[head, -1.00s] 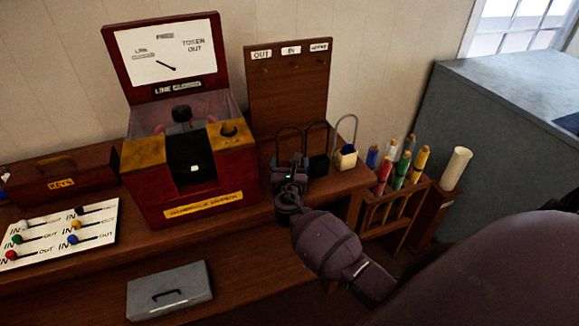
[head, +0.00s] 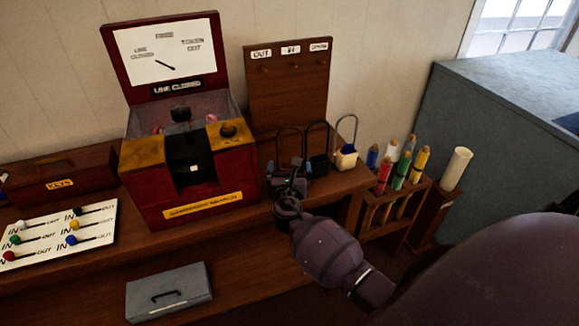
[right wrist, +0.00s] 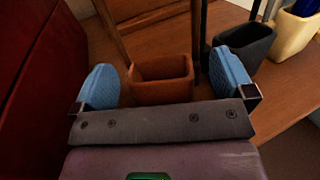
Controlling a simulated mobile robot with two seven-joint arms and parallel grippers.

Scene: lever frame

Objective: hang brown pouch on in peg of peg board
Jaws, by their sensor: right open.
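The brown pouch (right wrist: 161,92) is an open-topped holder standing on the wooden shelf. In the right wrist view it sits between the blue fingertips of my right gripper (right wrist: 164,85), with gaps on both sides. In the head view my right gripper (head: 288,168) is open low in front of the board and mostly hides the pouch; a tall dark hoop rises there. The peg board (head: 287,103) stands upright behind, with small pegs under its labels. The in peg (head: 294,63) is the middle one and looks bare. My left gripper is out of view.
A black pouch (head: 319,166) and a cream pouch (head: 346,159), each with a hoop, stand close to the right. The red token machine (head: 190,190) is close on the left. A rack of coloured batons (head: 396,195) stands farther right.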

